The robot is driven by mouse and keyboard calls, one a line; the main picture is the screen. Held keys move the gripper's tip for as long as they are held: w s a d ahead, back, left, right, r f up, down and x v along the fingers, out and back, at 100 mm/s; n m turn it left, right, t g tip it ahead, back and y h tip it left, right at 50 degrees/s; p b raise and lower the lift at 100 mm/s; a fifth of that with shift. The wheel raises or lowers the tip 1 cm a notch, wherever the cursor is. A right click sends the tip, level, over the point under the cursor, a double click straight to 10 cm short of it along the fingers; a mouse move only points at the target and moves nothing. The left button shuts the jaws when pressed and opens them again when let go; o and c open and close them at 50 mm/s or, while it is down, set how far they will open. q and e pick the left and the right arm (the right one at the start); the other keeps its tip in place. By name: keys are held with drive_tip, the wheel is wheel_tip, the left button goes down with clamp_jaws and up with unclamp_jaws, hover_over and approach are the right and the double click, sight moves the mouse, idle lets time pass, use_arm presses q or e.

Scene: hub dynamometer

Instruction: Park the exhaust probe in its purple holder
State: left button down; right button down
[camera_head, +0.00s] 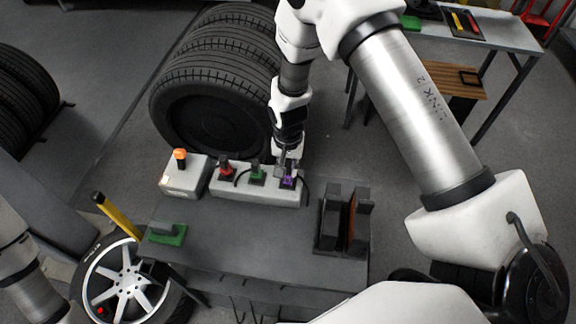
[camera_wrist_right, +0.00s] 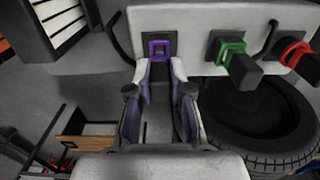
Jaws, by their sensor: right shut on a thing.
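The purple holder (camera_head: 289,183) is at the right end of a pale block on the bench. In the right wrist view its purple square collar (camera_wrist_right: 151,48) shows just beyond my fingertips. My right gripper (camera_head: 285,163) points down over it and is shut on a dark piece, seemingly the exhaust probe (camera_wrist_right: 160,88), between the fingers. The fingers and holder overlap in view, so I cannot tell how deep the probe sits in the collar. Part of my left arm shows at the lower left; its gripper is out of view.
A dark slotted rack (camera_head: 330,218) stands to the right; large tyres (camera_head: 212,100) are behind.

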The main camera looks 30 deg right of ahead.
drive_tip(key=shift+f, duration=0.5)
drive_tip(key=c, duration=1)
unclamp_jaws()
drive_tip(key=shift+r, duration=0.1)
wheel_tip(320, 180, up, 12)
drive_tip(key=shift+f, duration=0.1)
